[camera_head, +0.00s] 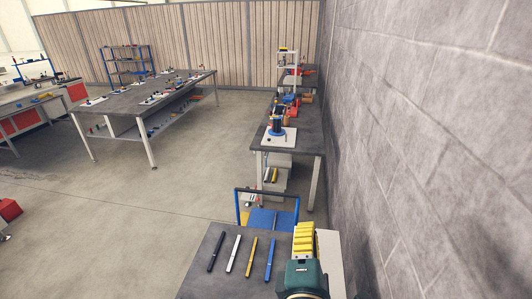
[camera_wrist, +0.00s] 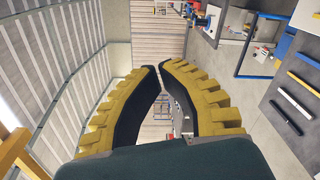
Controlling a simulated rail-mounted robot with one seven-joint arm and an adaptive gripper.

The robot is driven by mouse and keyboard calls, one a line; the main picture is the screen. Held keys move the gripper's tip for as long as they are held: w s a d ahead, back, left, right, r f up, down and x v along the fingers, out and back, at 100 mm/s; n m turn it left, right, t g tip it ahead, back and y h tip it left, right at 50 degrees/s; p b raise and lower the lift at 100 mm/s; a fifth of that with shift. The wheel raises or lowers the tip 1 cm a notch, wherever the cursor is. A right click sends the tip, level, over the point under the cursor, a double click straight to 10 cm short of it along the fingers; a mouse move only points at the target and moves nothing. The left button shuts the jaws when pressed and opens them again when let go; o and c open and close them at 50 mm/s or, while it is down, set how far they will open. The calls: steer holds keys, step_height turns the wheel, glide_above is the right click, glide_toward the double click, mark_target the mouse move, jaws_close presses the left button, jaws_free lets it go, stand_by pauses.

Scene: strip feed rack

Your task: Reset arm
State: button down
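My gripper (camera_head: 303,240) stands upright above the right side of the near dark table (camera_head: 205,279) in the head view. In the wrist view my gripper's two yellow-ribbed, black-padded fingers (camera_wrist: 160,68) curve in, and their tips nearly meet. Nothing is held between them. To its left on the table lie a black strip (camera_head: 216,251), a white strip (camera_head: 233,253), a yellow strip (camera_head: 252,256) and a blue strip (camera_head: 270,258), side by side and apart from the gripper. Strips also show at the right of the wrist view.
A block wall (camera_head: 430,130) runs close on the right. A blue-framed cart (camera_head: 262,217) stands just beyond the near table. Farther back is a long bench (camera_head: 296,142) with devices. A larger workbench (camera_head: 122,98) stands left. Open floor (camera_head: 110,220) lies left.

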steer(key=s+r+m+t+y, duration=0.1)
steer(key=s+r+m+t, duration=0.1)
steer(key=s+r+m, duration=0.4)
steer(key=s+a+r+m+t+y, duration=0.1)
steer(key=s+r+m, duration=0.5)
steer(key=r+m, duration=0.6)
steer(key=shift+s+a+r+m+t+y+p, duration=0.25)
steer(key=shift+s+m+t+y+p, duration=0.1)
steer(key=shift+m+t, duration=0.6)
